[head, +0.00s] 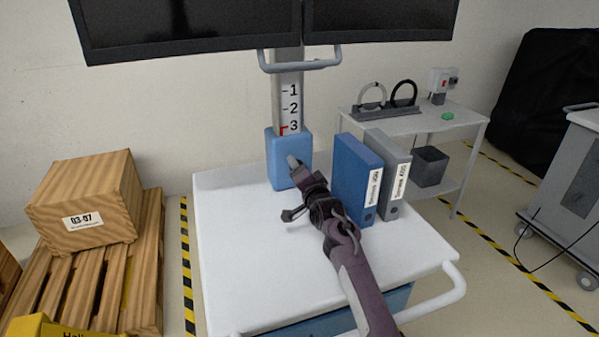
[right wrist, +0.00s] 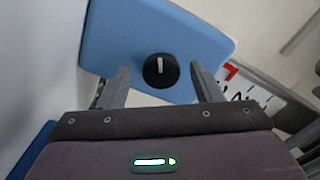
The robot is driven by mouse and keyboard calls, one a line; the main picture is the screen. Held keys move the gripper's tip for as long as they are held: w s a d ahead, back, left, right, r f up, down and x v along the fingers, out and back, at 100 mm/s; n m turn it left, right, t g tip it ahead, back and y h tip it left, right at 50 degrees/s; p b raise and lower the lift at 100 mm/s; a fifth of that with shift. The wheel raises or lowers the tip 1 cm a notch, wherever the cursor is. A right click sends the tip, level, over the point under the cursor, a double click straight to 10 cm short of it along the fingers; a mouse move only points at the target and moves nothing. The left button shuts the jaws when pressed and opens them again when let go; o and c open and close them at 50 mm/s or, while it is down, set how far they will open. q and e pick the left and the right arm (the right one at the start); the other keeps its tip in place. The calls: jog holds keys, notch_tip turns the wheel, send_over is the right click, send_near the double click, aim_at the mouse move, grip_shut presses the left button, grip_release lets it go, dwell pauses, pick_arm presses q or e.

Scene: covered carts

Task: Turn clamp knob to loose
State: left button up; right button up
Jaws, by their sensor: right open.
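The clamp is a blue block (head: 280,158) around the foot of the grey monitor column, at the back of the white cart. Its round black knob (right wrist: 160,70) shows in the right wrist view, with a white line standing nearly upright in that picture. My right gripper (head: 296,168) reaches to the block's front and hides the knob in the head view. In the right wrist view my right gripper (right wrist: 160,76) is open, one finger on each side of the knob, with gaps. I cannot tell whether the fingertips reach its depth. My left gripper is not in view.
The column scale (head: 290,108) reads 1, 2, 3, with a red mark by the 3. A blue binder (head: 355,175) and a grey binder (head: 392,165) stand close right of my gripper. Monitors (head: 190,25) hang above. The cart top (head: 235,250) is clear at left.

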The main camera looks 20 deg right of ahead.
jog(key=shift+s+d+b, duration=0.1)
jog(key=shift+s+b, duration=0.55)
jog(key=shift+s, duration=3.3)
